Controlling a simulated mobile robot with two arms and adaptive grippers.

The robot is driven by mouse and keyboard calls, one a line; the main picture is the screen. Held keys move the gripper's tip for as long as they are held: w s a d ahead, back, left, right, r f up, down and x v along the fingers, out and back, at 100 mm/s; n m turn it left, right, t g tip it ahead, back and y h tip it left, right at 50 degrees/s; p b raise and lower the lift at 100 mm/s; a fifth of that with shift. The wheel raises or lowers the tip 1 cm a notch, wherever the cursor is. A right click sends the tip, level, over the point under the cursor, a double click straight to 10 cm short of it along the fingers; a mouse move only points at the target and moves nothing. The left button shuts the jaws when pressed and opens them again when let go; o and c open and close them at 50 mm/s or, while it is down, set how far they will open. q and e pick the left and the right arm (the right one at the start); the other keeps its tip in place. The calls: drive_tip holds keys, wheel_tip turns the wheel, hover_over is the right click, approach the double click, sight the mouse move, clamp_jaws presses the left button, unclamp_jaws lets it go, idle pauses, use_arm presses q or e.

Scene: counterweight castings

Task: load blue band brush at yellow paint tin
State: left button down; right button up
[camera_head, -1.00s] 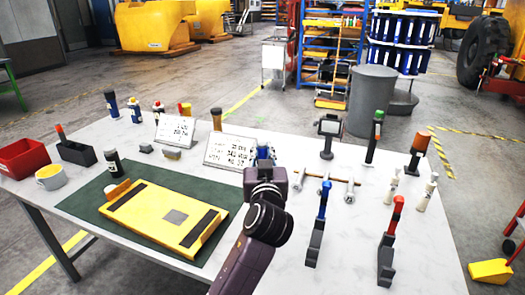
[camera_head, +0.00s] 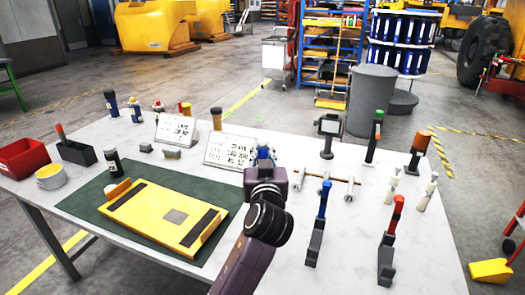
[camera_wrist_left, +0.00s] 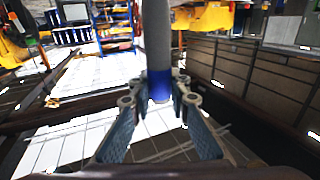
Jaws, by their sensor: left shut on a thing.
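My left gripper (camera_head: 263,157) is over the table, just right of a white sign with writing. In the left wrist view the left gripper (camera_wrist_left: 158,100) is shut on a grey cylinder with a blue band (camera_wrist_left: 160,85), which I take to be the blue band brush. The band sits between the fingers and the grey part rises above them. In the head view the gripper mostly hides it. The yellow paint tin (camera_head: 51,177), a pale cup with yellow inside, stands at the table's left, well apart from the gripper. My right gripper is not in view.
A yellow panel (camera_head: 150,203) lies on a dark green mat (camera_head: 90,197). A red bin (camera_head: 25,158), a grey holder (camera_head: 76,152) and a dark bottle (camera_head: 113,163) stand near the tin. Blue and red upright tools (camera_head: 318,225) (camera_head: 389,240) stand at right.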

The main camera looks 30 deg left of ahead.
use_arm(q)
drive_tip(key=shift+r+p, duration=2.65)
drive_tip(key=shift+r, duration=0.85)
